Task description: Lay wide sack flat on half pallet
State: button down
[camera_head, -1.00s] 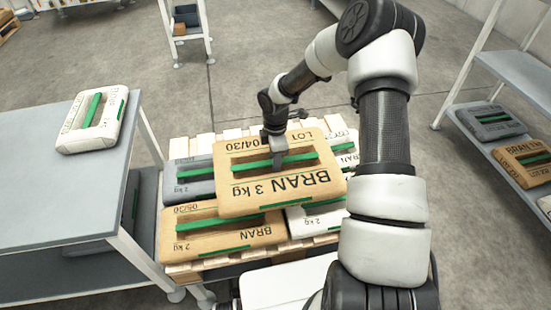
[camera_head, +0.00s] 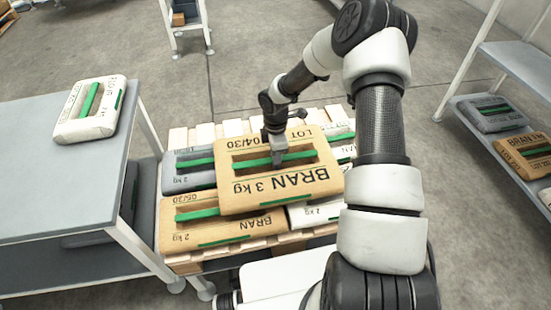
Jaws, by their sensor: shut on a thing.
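The wide sack (camera_head: 262,193) is tan, marked BRAN 3 kg, with a green strap handle across its top opening. My gripper (camera_head: 277,158) is shut on that handle, and the sack lies level over the other sacks. The half pallet (camera_head: 180,262) is light wood and stands in the middle. On it lie a grey 2 kg sack (camera_head: 187,180), a tan 2 kg bran sack (camera_head: 190,236) and white sacks at the right (camera_head: 325,211), partly hidden by the wide sack. Whether the wide sack touches them is hard to tell.
A grey table (camera_head: 50,190) at the left holds a white sack (camera_head: 88,112) near its right edge. A shelf rack (camera_head: 470,140) at the right holds several sacks. Bare pallet slats (camera_head: 205,135) show at the far edge. My arm covers the pallet's right side.

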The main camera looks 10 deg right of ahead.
jog(key=shift+w, duration=0.2)
jog(key=c, duration=1.6)
grip_release()
jog(key=shift+s+f, duration=0.15)
jog(key=shift+s, duration=0.1)
jog(key=shift+o, duration=0.2)
notch_tip(320, 180, up, 13)
jog(key=p, duration=0.3)
jog(key=shift+r, duration=0.2)
